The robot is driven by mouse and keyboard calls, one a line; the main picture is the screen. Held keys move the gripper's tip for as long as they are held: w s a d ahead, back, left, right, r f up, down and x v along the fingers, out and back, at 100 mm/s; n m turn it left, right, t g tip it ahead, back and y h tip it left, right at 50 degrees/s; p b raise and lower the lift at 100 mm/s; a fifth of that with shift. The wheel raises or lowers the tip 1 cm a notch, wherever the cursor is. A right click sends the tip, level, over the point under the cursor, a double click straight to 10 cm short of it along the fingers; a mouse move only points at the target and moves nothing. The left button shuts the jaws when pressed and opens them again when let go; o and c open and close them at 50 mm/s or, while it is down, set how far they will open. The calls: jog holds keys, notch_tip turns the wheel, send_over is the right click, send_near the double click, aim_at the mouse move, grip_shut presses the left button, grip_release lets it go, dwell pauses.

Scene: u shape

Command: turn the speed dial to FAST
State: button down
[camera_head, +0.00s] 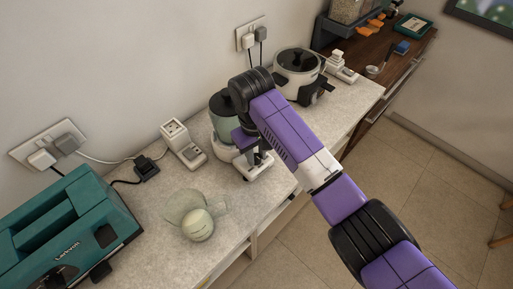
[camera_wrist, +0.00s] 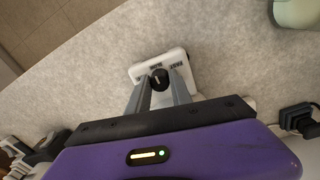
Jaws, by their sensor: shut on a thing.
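The speed dial (camera_wrist: 159,79) is a small black knob on the white control panel (camera_wrist: 160,60) in the wrist view. FAST and SLOW are printed along the panel, with a third label too small to read. My gripper (camera_wrist: 160,88) has its two grey fingers closed around the knob, one on each side. The knob's pointing direction is too small to tell. In the head view, the blender (camera_head: 222,124) has a greenish jar, a dark lid and a white base. My gripper (camera_head: 256,157) is low at its front, and my arm hides part of it.
A teal toaster (camera_head: 68,236) is at the far left. A white cooker (camera_head: 297,72) stands behind my arm. The counter's front edge is close to the blender.

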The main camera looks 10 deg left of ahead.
jog(key=m+p, duration=0.1)
jog(key=m, duration=0.2)
jog(key=shift+a+r+m, duration=0.1)
jog(key=shift+m, duration=0.2)
jog(key=shift+w+m, duration=0.1)
jog(key=shift+m, duration=1.8)
jog(key=c, duration=1.1)
grip_release()
jog(key=shift+c, duration=0.2)
jog(key=shift+a+r, duration=0.15)
jog(key=shift+r, duration=3.75)
